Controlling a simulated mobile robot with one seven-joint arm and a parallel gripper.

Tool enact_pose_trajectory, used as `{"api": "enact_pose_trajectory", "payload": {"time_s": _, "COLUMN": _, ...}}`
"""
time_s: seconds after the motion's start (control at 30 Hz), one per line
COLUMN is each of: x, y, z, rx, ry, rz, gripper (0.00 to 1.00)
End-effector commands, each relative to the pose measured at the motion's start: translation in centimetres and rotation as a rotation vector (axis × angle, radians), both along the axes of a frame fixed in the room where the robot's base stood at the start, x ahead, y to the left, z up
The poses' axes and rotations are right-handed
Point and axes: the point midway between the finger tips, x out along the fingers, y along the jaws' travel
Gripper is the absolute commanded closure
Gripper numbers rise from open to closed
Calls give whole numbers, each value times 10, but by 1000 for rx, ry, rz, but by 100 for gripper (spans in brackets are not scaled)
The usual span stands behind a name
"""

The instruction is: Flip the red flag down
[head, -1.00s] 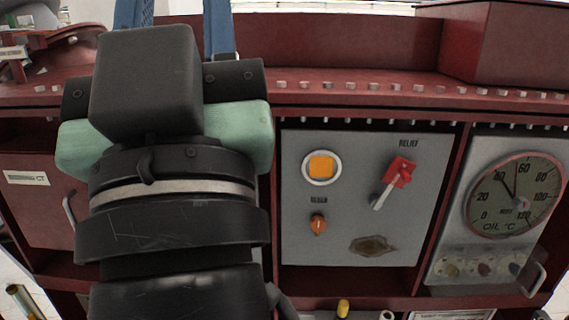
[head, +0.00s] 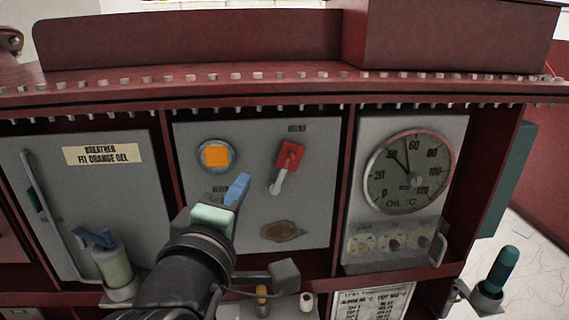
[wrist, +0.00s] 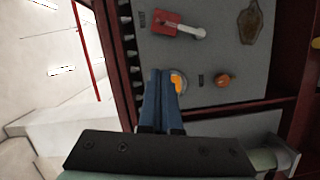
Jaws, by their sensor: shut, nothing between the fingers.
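The red flag (head: 290,156) is on the grey panel (head: 250,218) under a small label. A pale lever runs from it down and to the left. In the wrist view the flag (wrist: 167,27) is near the top, with its lever pointing right. My gripper (head: 238,186) has blue fingers, shut and empty, in front of the panel, left of and below the flag in the head view. In the wrist view the fingertips (wrist: 161,76) overlap the edge of the orange square indicator (wrist: 178,82). They appear clear of the flag; contact with the panel cannot be told.
The orange indicator (head: 216,157) is left of the flag. An orange knob (wrist: 223,79) shows in the wrist view; my gripper hides it in the head view. An oil gauge (head: 407,172) is to the right. A dark red ledge (head: 260,92) runs above the panel.

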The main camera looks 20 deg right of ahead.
Motion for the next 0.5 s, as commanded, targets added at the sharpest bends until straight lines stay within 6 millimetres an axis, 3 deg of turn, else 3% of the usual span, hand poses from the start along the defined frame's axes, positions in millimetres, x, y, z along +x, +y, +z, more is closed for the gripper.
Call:
{"api": "enact_pose_trajectory", "payload": {"time_s": 0.27, "x": 6, "y": -4, "z": 2, "rx": 2, "ry": -3, "rz": -1, "gripper": 100}}
{"api": "enact_pose_trajectory", "payload": {"time_s": 0.5, "x": 39, "y": -23, "z": 2, "rx": 3, "ry": -1, "rz": -1, "gripper": 100}}
